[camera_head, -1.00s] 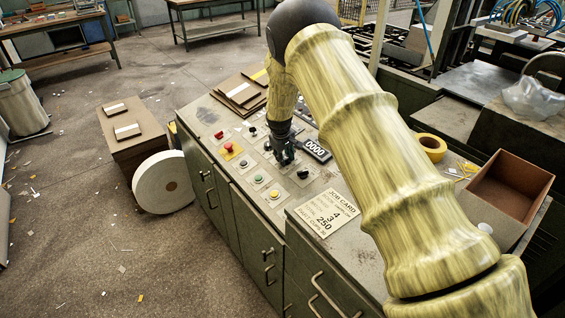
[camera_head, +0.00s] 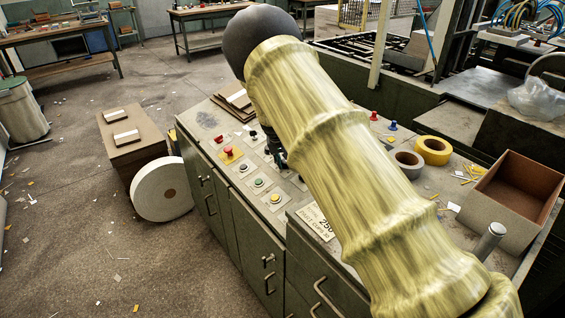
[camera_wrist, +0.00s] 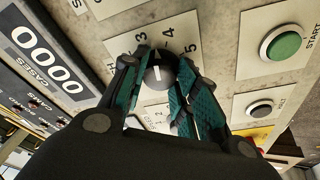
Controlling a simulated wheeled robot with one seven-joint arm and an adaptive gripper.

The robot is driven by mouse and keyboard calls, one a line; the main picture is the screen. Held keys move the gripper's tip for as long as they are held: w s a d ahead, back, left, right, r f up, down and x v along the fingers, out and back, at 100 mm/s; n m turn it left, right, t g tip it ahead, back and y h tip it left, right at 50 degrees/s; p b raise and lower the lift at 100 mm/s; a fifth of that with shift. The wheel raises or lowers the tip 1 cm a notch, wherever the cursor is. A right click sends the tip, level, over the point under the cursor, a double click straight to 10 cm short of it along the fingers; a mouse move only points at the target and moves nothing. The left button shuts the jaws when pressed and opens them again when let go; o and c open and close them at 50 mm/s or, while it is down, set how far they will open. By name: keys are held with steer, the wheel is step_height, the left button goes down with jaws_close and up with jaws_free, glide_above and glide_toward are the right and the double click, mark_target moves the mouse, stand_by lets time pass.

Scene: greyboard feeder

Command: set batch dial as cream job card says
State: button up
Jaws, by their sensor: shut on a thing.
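The batch dial (camera_wrist: 157,79) is a small dark knob with a pale mark, on a cream plate with numbers around it; 3, 4 and 5 show past its far side. I cannot tell surely which number its mark meets. My gripper (camera_wrist: 165,88) has its teal-padded fingers on both sides of the knob, shut on it. In the head view, my arm hides the dial and most of the gripper. The cream job card (camera_head: 318,224) lies on the cabinet top, largely covered by my arm; "250" shows on it, the batch line does not.
In the wrist view, a counter (camera_wrist: 47,60) reading 0000 lies left and a green START button (camera_wrist: 283,43) right. A red mushroom button (camera_head: 228,152) stands on the panel. Tape rolls (camera_head: 433,150) and an open brown box (camera_head: 514,190) sit right of my arm.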

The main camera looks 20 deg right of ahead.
steer(key=shift+s+f, duration=0.35)
steer(key=shift+f, duration=0.05)
steer(key=o, duration=1)
steer(key=shift+d+r, duration=0.15)
steer(key=shift+w, duration=0.15)
steer(key=shift+r, duration=0.1)
steer(key=shift+r, duration=0.45)
steer(key=v, duration=1.1)
steer(key=shift+a, duration=0.2)
